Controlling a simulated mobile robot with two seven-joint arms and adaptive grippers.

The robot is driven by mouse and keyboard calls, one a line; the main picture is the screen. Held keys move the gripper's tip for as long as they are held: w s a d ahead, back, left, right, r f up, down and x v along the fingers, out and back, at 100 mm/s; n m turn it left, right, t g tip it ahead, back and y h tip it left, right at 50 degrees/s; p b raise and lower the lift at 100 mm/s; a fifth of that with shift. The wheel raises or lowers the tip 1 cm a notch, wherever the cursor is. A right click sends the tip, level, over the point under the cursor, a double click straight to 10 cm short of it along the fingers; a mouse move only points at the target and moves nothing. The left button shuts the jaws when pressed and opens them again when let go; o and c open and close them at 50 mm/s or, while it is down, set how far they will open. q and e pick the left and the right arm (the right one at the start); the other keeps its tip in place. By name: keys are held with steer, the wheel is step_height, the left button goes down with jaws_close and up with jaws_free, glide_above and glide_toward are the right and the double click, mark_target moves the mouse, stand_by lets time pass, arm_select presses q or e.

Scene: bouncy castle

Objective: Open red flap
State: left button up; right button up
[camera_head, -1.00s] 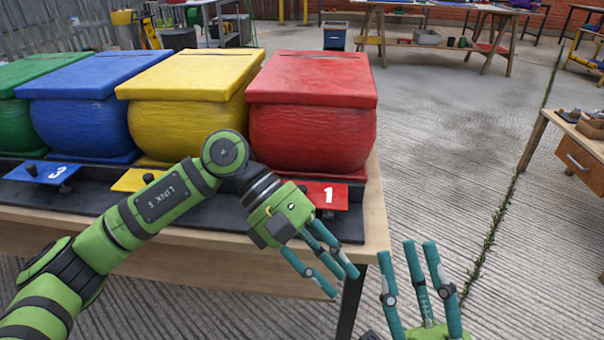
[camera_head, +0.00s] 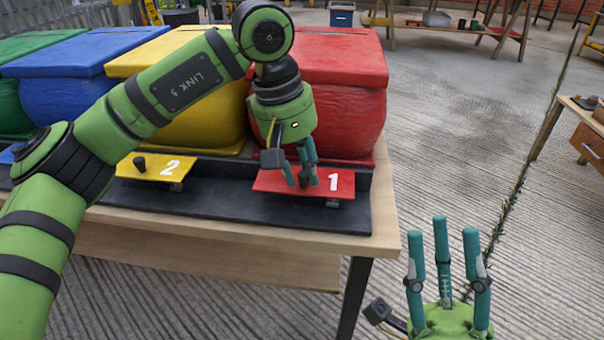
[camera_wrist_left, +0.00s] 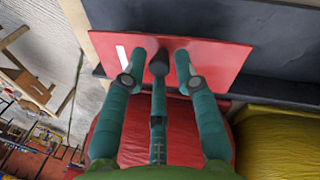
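The red flap (camera_head: 341,184), marked with a white 1, lies on the black base strip in front of the red bin. My left gripper (camera_head: 304,177) points down over the left part of the flap. In the left wrist view, the red flap (camera_wrist_left: 218,62) shows a dark knob (camera_wrist_left: 159,63) standing on it. The fingers of my left gripper (camera_wrist_left: 160,65) are apart around this knob, with small gaps at the sides. The flap looks closed. My right gripper (camera_head: 442,235) is open and empty, fingers up, right of the table.
The red bin (camera_head: 340,65) and yellow bin (camera_head: 190,105) stand behind the flaps, with blue and green bins further left. A yellow flap (camera_head: 150,170) marked 2 is left of the red one.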

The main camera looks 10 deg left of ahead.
arm_select(q)
steer(key=shift+d+f, duration=0.1)
steer(key=shift+f, duration=0.3)
